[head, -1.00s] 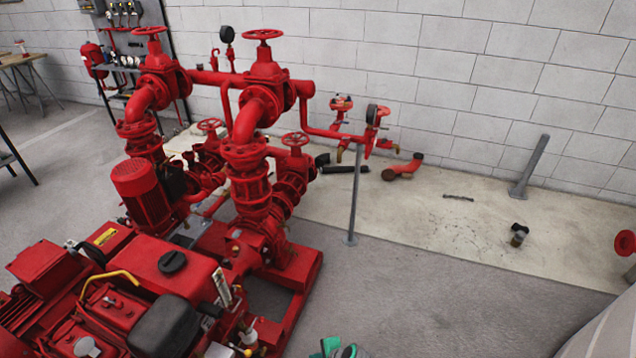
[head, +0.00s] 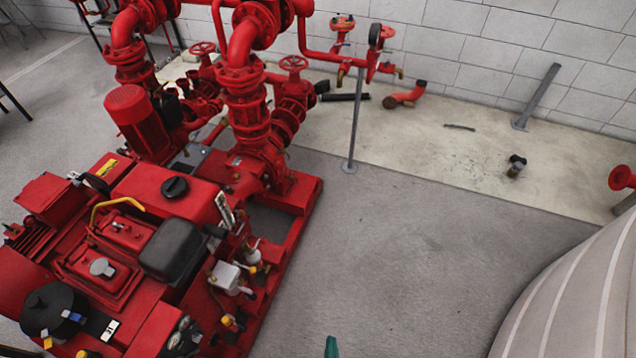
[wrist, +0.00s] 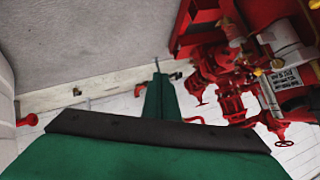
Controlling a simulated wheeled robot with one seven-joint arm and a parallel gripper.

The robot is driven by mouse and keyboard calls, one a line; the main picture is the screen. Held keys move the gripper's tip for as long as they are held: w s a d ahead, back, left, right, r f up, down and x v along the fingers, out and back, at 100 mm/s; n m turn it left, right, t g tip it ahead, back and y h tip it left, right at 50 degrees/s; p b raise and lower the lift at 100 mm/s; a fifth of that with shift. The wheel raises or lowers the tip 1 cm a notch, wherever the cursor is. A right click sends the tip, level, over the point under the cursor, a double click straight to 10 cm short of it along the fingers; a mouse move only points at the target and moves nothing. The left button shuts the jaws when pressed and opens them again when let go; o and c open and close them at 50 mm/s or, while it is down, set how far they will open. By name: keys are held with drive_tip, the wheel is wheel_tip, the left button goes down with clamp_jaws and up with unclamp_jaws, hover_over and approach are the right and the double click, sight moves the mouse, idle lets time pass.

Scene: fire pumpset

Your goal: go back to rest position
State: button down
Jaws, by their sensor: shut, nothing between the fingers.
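My gripper (wrist: 157,72) shows in the wrist view as a green body with a dark cross bar and narrow green fingers pointing away. The fingers are together with nothing between them. In the head view only a small green tip of my gripper (head: 331,346) shows at the bottom edge; the rest is out of frame. The red fire pumpset (head: 175,205) stands to its left in the head view. In the wrist view the pumpset (wrist: 215,75) is to the right of the fingers, apart from them.
A slanted grey post (head: 538,97), a loose red elbow pipe (head: 405,96) and a small dark fitting (head: 516,166) are near the white block wall (head: 480,62). A large pale striped curved surface (head: 580,300) fills the lower right. The grey floor (head: 420,250) between is clear.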

drive_tip(key=s+a+r+n+t, duration=0.1)
drive_tip(key=s+r, duration=0.4)
drive_tip(key=r, duration=0.5)
drive_tip(key=shift+s+a+r+n+t, duration=0.15)
drive_tip(key=shift+a+r+n+t, duration=0.2)
drive_tip(key=shift+n+t, duration=0.4)
drive_tip(key=c, duration=2.5)
unclamp_jaws()
drive_tip(key=s+a+r+n+t, duration=0.2)
drive_tip(key=s+r+n, duration=0.1)
drive_tip(key=r, duration=1)
drive_tip(key=shift+s+r, duration=0.2)
drive_tip(key=shift+s, duration=0.15)
drive_tip(key=o, duration=0.8)
drive_tip(key=shift+s+r+n, duration=0.1)
drive_tip(key=shift+r+n, duration=0.15)
drive_tip(key=shift+r, duration=0.15)
drive_tip(key=shift+c, duration=0.2)
